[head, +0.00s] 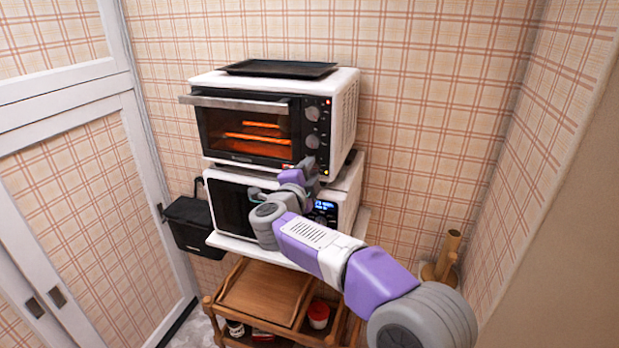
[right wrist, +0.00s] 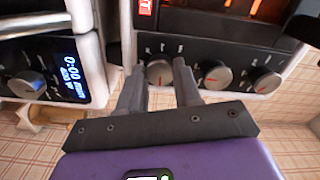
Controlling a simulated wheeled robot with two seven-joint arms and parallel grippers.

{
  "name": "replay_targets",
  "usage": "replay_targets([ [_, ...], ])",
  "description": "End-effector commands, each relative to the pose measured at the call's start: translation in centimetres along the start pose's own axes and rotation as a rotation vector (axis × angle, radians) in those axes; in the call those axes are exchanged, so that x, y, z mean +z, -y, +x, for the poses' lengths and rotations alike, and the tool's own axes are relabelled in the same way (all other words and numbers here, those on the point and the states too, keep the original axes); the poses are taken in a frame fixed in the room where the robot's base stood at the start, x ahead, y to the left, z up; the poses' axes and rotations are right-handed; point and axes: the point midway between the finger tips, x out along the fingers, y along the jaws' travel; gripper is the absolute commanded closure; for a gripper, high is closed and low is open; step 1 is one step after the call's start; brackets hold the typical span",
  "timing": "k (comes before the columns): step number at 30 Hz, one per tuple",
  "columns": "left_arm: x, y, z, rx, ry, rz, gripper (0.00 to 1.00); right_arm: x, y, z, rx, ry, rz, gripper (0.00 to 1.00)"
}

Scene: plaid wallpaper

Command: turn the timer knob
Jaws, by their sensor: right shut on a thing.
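The toaster oven (head: 345,112) stands on top of the microwave, its inside glowing orange behind the glass door. Its control panel has three grey knobs in a column: a top knob (head: 313,113), a middle knob (head: 312,140), and a lowest one. My right gripper (head: 310,166) covers the lowest knob in the head view. In the right wrist view, the lowest knob (right wrist: 159,72) sits between my two fingertips, and the gripper is shut on it. The other knobs, middle (right wrist: 215,75) and top (right wrist: 266,81), are free beside it. My left gripper is not in view.
The microwave (head: 228,205) with a lit blue display (head: 325,206) is just below my gripper. A black tray (head: 278,68) lies on the oven. A wooden cart (head: 265,290) stands underneath.

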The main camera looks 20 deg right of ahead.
Motion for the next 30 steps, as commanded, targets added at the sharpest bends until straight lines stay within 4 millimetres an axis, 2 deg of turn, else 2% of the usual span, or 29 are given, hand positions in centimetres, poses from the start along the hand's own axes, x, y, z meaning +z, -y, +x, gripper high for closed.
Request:
replay_targets([
  [9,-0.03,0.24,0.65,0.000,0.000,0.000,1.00,0.04,-0.12,0.01,0.002,0.000,0.087,0.97],
  [23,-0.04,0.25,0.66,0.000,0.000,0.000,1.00,0.04,-0.06,0.00,0.002,0.001,0.097,0.97],
  [24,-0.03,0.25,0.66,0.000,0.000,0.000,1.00,0.04,-0.06,-0.01,0.002,0.001,0.096,0.61],
  [28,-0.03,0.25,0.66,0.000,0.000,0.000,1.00,0.03,-0.04,0.00,0.001,0.001,0.096,0.41],
  [30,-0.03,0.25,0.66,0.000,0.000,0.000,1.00,0.03,-0.03,0.00,0.001,0.001,0.096,0.41],
])
